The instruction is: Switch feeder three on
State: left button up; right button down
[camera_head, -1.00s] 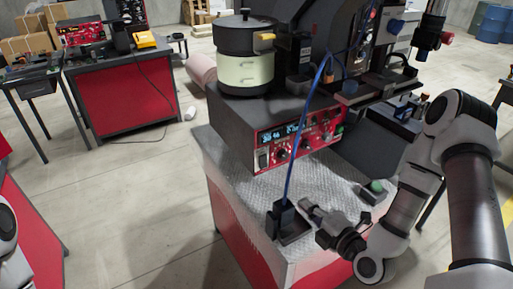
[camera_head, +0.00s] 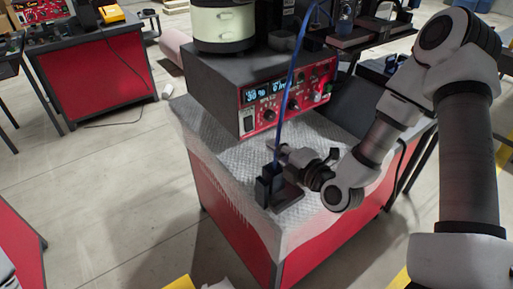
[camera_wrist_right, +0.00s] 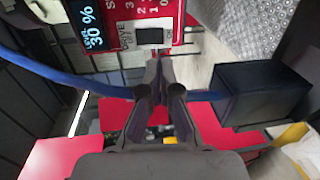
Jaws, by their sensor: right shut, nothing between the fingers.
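The feeder's control box (camera_head: 215,88) has a red front panel (camera_head: 290,95) with lit blue displays and knobs. A black rocker switch (camera_head: 249,122) sits at the panel's lower left. The feeder's pale bowl drum (camera_head: 224,24) stands on the box. My right gripper (camera_head: 278,152) is in front of and below the panel, above the table. In the wrist view my shut, empty fingers (camera_wrist_right: 162,75) point toward the rocker switch (camera_wrist_right: 151,36), with a gap I cannot measure. The display there reads 30 %. My left gripper is not in view.
A blue cable (camera_head: 287,90) hangs in front of the panel to a black block (camera_head: 270,186) on the table, close to my right gripper. It crosses the wrist view (camera_wrist_right: 60,75). The textured tabletop (camera_head: 215,140) is bare at left. A red workbench (camera_head: 105,75) stands behind.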

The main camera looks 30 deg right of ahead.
aim_at(250, 129)
jog(key=w+b, duration=0.1)
jog(key=w, duration=0.1)
jog(key=w+b, duration=0.2)
jog(key=w, duration=0.1)
jog(key=w+a+f+b, duration=0.1)
jog(key=w, duration=0.1)
jog(key=shift+w, duration=0.65)
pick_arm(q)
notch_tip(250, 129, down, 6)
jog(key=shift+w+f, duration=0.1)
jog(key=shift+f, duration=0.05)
